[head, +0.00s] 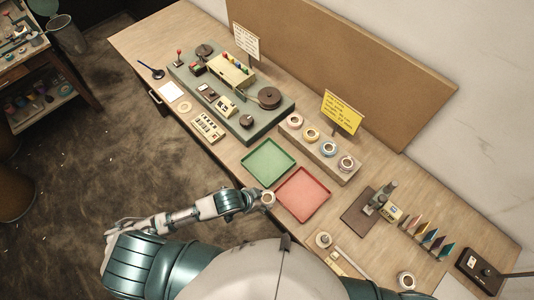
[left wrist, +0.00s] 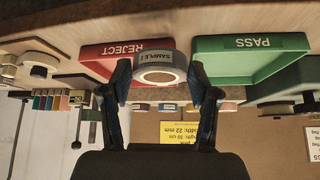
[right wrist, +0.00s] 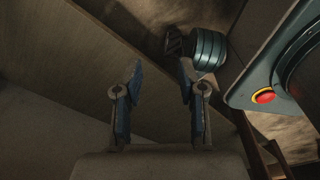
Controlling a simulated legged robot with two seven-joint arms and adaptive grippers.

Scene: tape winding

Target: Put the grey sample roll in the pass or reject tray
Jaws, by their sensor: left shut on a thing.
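The grey sample roll (left wrist: 160,68), with a SAMPLE label on its side, is between the fingers of my left gripper (left wrist: 161,82), which is shut on it. In the head view the roll (head: 268,198) is at the tip of my left arm, by the near corner between the two trays. The green PASS tray (head: 268,162) and red REJECT tray (head: 303,194) look empty. In the left wrist view, which is upside down, REJECT (left wrist: 125,50) is left and PASS (left wrist: 252,45) right. My right gripper (right wrist: 160,75) is open and empty.
A raised rack with several tape rolls (head: 321,146) stands behind the trays. A green machine base (head: 231,98) is to the left. A dark stand (head: 371,212) and coloured cards (head: 430,237) are to the right. A yellow sign (head: 342,112) stands behind.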

